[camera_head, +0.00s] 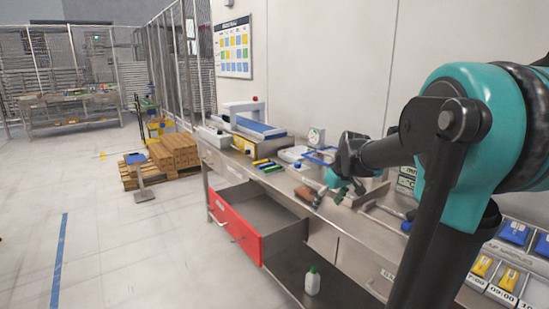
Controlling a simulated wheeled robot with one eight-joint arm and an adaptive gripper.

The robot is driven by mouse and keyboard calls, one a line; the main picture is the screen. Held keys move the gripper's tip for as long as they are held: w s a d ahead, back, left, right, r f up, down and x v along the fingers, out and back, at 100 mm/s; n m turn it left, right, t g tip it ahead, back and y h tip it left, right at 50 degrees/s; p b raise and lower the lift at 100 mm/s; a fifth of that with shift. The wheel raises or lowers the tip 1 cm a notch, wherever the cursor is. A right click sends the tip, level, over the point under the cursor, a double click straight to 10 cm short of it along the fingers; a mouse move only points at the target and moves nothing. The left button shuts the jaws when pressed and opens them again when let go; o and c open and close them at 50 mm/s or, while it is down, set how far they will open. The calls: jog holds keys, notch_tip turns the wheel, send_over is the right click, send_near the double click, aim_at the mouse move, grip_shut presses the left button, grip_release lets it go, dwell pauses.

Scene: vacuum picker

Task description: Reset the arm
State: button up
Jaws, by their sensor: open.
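My arm, with teal and black joints, fills the right side of the head view. It reaches left over the steel workbench (225,175). My gripper (335,184) is small and dark at the far end of the arm, above the bench top near its front edge. It is open, and I see nothing held in it. Its fingers are partly blended with the clutter behind. A small brown block (308,195) lies on the bench just left of the gripper; I cannot tell whether they touch.
A drawer with a red front (236,224) stands pulled out below the bench. A white bottle with a green cap (312,283) stands on the lower shelf. A scale (317,137) and a blue-topped machine (258,128) stand on the bench.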

jog(key=s+f+m+h, duration=0.1)
jog(key=s+f+m, duration=0.2)
jog(key=s+f, duration=0.5)
jog(key=s+d+f+m+h, duration=0.1)
jog(key=s+f+m, duration=0.1)
jog(key=s+f, duration=0.6)
jog(key=s, duration=0.6)
jog(key=shift+d+m+t, duration=0.2)
jog(key=shift+m+t, duration=0.1)
jog(key=shift+m, duration=0.1)
